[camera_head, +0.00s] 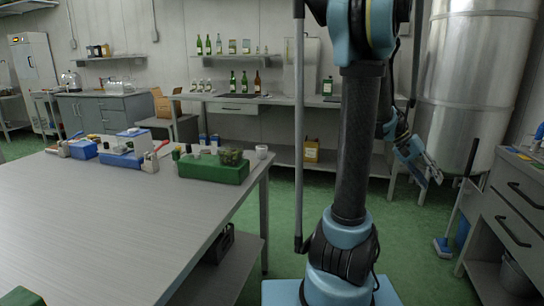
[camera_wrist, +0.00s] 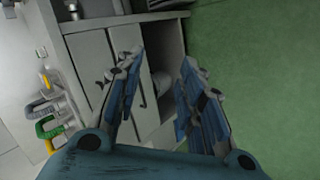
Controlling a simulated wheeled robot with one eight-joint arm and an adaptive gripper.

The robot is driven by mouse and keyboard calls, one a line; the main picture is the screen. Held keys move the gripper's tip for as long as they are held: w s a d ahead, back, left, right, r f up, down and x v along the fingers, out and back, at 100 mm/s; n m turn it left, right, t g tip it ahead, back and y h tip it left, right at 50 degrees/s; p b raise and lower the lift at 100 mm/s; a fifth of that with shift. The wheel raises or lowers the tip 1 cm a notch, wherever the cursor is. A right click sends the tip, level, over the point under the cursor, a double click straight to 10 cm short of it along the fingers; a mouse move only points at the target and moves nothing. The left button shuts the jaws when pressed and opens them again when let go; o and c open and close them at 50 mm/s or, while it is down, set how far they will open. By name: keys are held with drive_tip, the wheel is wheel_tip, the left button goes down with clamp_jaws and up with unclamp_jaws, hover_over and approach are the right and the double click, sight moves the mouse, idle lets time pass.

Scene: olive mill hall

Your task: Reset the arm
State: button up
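My gripper (camera_head: 432,171) is at the right in the head view, past my upright arm column and beside the large steel tank. In the wrist view, the two blue fingers of my gripper (camera_wrist: 160,95) stand well apart with nothing between them. Behind them the wrist view shows a grey drawer cabinet (camera_wrist: 92,50), seen at a slant, and green floor. The same cabinet (camera_head: 514,209) shows at the right edge of the head view. My arm is bent, with its forearm partly hidden behind the column.
A long table (camera_head: 110,215) fills the left, with a green crate (camera_head: 213,172) and blue boxes (camera_head: 122,160). A back bench (camera_head: 250,100) holds bottles. A steel tank (camera_head: 472,85) stands behind my gripper. Green floor (camera_head: 285,225) is open between table and column.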

drive_tip(key=s+a+f+n+t+y, duration=0.2)
drive_tip(key=a+f+n, duration=0.1)
drive_tip(key=a, duration=0.9)
drive_tip(key=s+a+f+n+t+y, duration=0.2)
drive_tip(key=s+a+f+n, duration=0.1)
drive_tip(key=a, duration=0.9)
drive_tip(key=s+a+f+n+t+y, duration=0.2)
drive_tip(key=s+a+f+n+t, duration=0.1)
drive_tip(key=a, duration=1)
drive_tip(key=shift+f+n+y, duration=0.3)
drive_tip(key=shift+f+y, duration=0.1)
drive_tip(key=shift+f, duration=0.4)
